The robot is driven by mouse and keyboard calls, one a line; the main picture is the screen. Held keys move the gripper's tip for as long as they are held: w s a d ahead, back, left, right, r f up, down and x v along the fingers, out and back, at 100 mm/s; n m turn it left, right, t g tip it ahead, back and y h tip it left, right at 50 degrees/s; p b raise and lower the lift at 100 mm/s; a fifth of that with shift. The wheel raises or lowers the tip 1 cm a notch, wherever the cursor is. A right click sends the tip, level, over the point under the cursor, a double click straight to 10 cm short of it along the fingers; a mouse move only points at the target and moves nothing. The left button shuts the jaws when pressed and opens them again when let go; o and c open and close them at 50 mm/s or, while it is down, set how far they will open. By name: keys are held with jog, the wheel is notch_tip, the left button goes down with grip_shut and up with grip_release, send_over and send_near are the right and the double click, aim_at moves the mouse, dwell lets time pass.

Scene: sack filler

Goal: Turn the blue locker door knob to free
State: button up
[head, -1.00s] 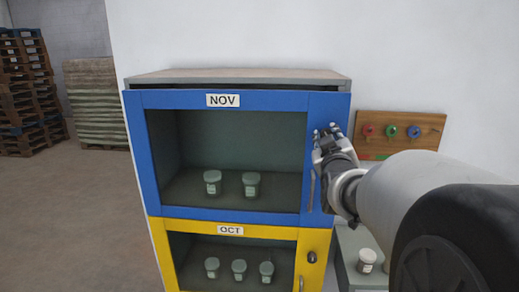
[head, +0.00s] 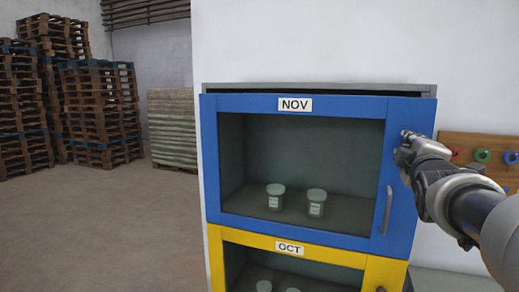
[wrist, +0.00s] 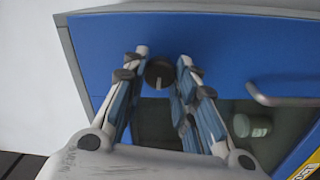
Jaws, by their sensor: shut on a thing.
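The blue locker door (head: 300,107) bears a NOV label and has a window. It looks closed. Its dark round knob (wrist: 159,72) shows in the wrist view with a pale line on its face; the line points down in that picture. My gripper (wrist: 164,60) is shut on the knob, one finger on each side. In the head view my gripper (head: 405,145) is at the upper right of the blue door and hides the knob. The door's grey handle (head: 386,210) is below it and also shows in the wrist view (wrist: 285,101).
A yellow door (head: 320,257) marked OCT is below. Lidded jars (head: 275,197) stand behind the blue door's window. A wooden board (head: 470,145) with coloured round pieces hangs at the right, behind my arm. Pallet stacks (head: 100,105) stand at the far left; the floor (head: 120,220) there is clear.

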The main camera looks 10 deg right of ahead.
jog(key=shift+n+b, duration=0.4)
jog(key=shift+n, duration=0.2)
jog(key=o, duration=1.1)
jog(key=shift+m+p, duration=0.3)
jog(key=shift+p, duration=0.05)
